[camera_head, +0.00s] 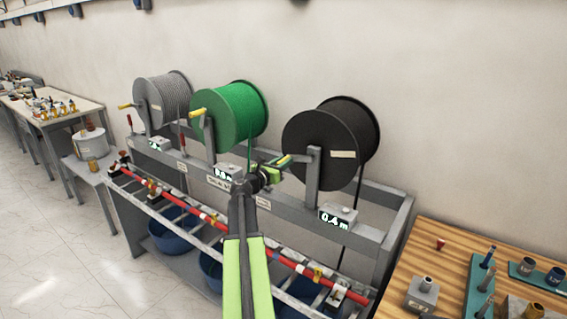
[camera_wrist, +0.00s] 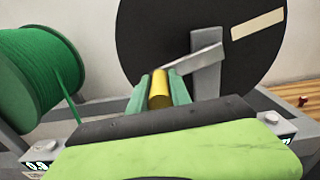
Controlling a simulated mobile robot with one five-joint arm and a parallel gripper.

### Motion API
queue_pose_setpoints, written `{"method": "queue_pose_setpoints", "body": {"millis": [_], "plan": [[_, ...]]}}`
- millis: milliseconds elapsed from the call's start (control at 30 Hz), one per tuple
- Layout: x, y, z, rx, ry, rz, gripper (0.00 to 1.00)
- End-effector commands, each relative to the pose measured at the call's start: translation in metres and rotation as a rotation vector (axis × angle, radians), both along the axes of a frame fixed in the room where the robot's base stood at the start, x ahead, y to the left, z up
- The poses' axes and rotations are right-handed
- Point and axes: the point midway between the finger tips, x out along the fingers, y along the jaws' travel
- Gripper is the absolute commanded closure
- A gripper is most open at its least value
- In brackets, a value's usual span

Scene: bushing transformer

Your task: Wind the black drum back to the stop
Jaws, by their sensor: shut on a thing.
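The black drum (camera_head: 331,143) stands at the right end of a grey rack, with a pale label on its face and a black line hanging down. It also fills the upper right of the wrist view (camera_wrist: 230,62). Its crank has a yellow handle (camera_wrist: 159,88) on a grey arm (camera_wrist: 193,66). My gripper (camera_head: 283,163) is shut on this handle, one green finger on each side. The display below the drum (camera_head: 337,217) reads 0.4 m. I cannot make out the stop.
A green drum (camera_head: 230,115) and a grey drum (camera_head: 162,98) stand to the left on the rack (camera_head: 390,235), each with its own yellow-handled crank. A wooden table (camera_head: 455,240) with small parts stands at the right. A red pole lies along the rack's front.

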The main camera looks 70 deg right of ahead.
Motion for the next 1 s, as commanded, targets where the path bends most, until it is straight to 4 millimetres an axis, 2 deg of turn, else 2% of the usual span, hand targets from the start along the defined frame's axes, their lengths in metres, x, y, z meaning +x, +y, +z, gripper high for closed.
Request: {"method": "queue_pose_setpoints", "body": {"millis": [200, 433, 467, 600, 867, 1000], "plan": [[-0.004, 0.001, -0.014, 0.0, -0.002, -0.002, 1.0], [-0.004, 0.001, -0.011, 0.001, -0.003, -0.003, 1.0], [-0.004, 0.001, -0.011, 0.001, -0.003, -0.003, 0.73], [-0.004, 0.001, -0.011, 0.001, -0.002, -0.002, 0.55], [-0.003, 0.001, -0.01, 0.001, -0.001, -0.001, 0.54], [0.0, 0.012, -0.01, 0.0, -0.001, 0.001, 0.54]]}}
